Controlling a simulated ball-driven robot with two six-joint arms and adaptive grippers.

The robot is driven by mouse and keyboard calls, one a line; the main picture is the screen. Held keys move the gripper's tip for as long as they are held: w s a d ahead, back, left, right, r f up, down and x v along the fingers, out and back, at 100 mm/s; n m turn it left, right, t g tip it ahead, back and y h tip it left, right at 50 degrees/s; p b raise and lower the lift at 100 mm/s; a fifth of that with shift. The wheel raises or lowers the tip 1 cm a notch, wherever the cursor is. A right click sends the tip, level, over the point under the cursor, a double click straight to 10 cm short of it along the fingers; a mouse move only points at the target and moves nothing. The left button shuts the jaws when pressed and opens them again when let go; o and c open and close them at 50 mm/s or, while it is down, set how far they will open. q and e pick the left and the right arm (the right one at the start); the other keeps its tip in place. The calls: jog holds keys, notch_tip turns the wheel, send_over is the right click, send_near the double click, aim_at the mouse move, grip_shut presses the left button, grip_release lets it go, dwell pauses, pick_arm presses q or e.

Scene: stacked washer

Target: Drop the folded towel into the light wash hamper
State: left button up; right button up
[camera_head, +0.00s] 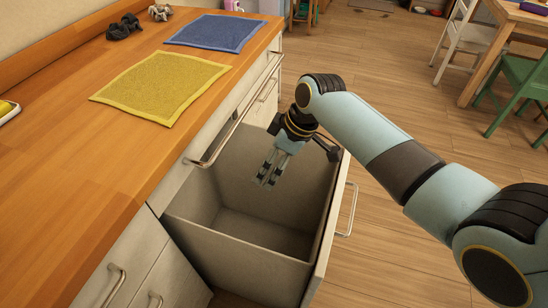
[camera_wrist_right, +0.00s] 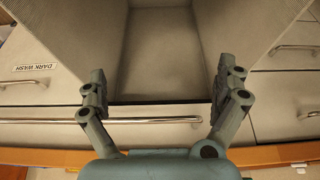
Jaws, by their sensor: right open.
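An open pull-out hamper (camera_head: 236,262) with pale grey walls stands out from the cabinet below the counter. My right gripper (camera_head: 267,181) is open and points down over the hamper's opening. In the right wrist view its two fingers (camera_wrist_right: 160,88) are spread wide with nothing between them. Below them the visible hamper floor (camera_wrist_right: 160,55) is bare. A yellow cloth (camera_head: 162,86) and a blue cloth (camera_head: 217,33) lie flat on the counter; I cannot tell whether either is the folded towel. No light wash label shows. My left gripper is out of view.
The wooden counter (camera_head: 85,150) runs along the left, with dark and grey small items (camera_head: 124,27) at its far end. A "DARK WASH" label (camera_wrist_right: 35,67) marks a closed front beside the hamper. A bar handle (camera_wrist_right: 150,120) spans the cabinet. Open floor lies to the right.

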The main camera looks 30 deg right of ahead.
jog(key=v, duration=1.2)
jog(key=shift+s+f, duration=0.1)
jog(key=shift+s, duration=0.05)
